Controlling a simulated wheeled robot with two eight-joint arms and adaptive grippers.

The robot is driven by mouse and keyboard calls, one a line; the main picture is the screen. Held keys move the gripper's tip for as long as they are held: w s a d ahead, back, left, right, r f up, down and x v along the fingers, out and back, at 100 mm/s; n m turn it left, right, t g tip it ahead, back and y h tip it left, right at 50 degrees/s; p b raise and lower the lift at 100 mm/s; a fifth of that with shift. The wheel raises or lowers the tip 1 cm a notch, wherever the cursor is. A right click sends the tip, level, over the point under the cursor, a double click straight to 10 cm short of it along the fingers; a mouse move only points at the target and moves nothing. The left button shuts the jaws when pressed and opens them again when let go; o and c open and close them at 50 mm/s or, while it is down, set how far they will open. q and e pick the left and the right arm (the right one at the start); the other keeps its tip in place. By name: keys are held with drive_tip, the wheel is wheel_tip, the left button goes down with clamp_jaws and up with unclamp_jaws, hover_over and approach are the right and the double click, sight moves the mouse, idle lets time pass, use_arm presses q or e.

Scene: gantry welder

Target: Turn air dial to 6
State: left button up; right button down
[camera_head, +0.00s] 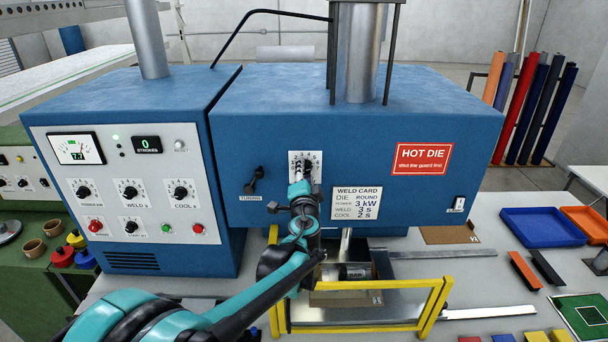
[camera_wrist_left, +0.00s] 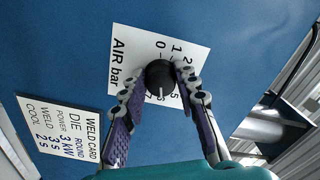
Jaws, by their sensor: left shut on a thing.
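The air dial's white plate (camera_head: 314,155) is on the blue machine front in the head view; the left wrist view shows it turned sideways, with "AIR bar" (camera_wrist_left: 121,62) printed on it. The dial's black knob (camera_wrist_left: 160,74) sits between the fingers of my left gripper (camera_wrist_left: 160,88), which is shut on it. A white line on the knob points down in the left wrist view, away from the 0 and toward the high end of the scale. Fingers partly hide the numbers there, so I cannot read the exact value. The left gripper (camera_head: 303,190) also covers the dial's lower part in the head view.
A weld card (camera_head: 356,203) and a black switch handle (camera_head: 254,181) flank the dial. A yellow guard frame (camera_head: 436,305) stands below. A control panel (camera_head: 122,190) is on the left. Blue and orange trays (camera_head: 541,228) lie on the bench at the right.

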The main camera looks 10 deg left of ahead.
idle(0.4)
use_arm(q)
drive_tip(key=o, duration=1.2)
drive_tip(key=shift+c, duration=0.2)
drive_tip(key=shift+s, duration=0.1)
drive_tip(key=s+d, duration=0.2)
drive_tip(key=s, duration=0.9)
drive_tip(key=shift+s+d, duration=0.25)
drive_tip(key=shift+s, duration=0.15)
